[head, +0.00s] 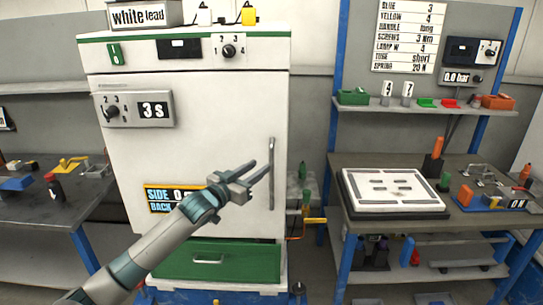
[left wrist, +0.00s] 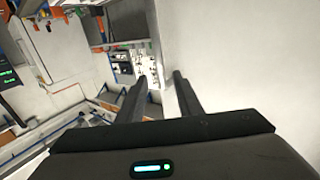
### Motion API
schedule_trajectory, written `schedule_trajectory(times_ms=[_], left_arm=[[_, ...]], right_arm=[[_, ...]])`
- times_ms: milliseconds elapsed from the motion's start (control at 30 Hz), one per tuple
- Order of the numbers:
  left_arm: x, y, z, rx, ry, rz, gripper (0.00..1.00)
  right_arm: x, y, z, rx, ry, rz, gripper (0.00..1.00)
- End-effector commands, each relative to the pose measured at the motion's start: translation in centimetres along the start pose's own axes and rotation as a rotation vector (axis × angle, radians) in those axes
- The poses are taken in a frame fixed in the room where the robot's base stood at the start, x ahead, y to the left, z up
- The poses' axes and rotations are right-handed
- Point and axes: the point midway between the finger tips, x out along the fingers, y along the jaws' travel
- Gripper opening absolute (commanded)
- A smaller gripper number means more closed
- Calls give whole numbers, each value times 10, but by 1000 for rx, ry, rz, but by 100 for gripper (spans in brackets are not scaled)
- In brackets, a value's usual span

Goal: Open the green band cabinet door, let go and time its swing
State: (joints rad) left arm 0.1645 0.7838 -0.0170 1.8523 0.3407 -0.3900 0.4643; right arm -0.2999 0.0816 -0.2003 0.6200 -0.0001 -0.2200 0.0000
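The green band cabinet (head: 100,38) stands upright in the head view, with a green stripe along its top. Its white door (head: 150,150) looks closed and has a vertical bar handle (head: 272,205) near the right edge. My left gripper (head: 262,165) is in front of the door, with its fingertips near the handle in the picture. I cannot tell how far apart they are in depth. A pale plain surface fills the right of that view. My right gripper is not in view.
A green drawer (head: 215,261) lies below the door. A workbench (head: 375,215) with a white board stands at right, another bench (head: 60,195) at left. A gap with small fittings separates cabinet and right bench.

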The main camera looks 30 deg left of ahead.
Motion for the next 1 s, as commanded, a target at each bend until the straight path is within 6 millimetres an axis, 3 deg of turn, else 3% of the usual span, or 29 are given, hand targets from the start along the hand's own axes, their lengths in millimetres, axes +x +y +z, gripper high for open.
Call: schedule_trajectory(times_ms=[500, 700, 1000], left_arm=[[71, 0, -2, -2, 0, 0, 32], [82, 0, -1, -1, 0, 1, 32], [84, 0, 1, -1, -1, 1, 32]], right_arm=[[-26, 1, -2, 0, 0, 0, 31], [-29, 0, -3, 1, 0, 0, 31], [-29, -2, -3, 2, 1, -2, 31]])
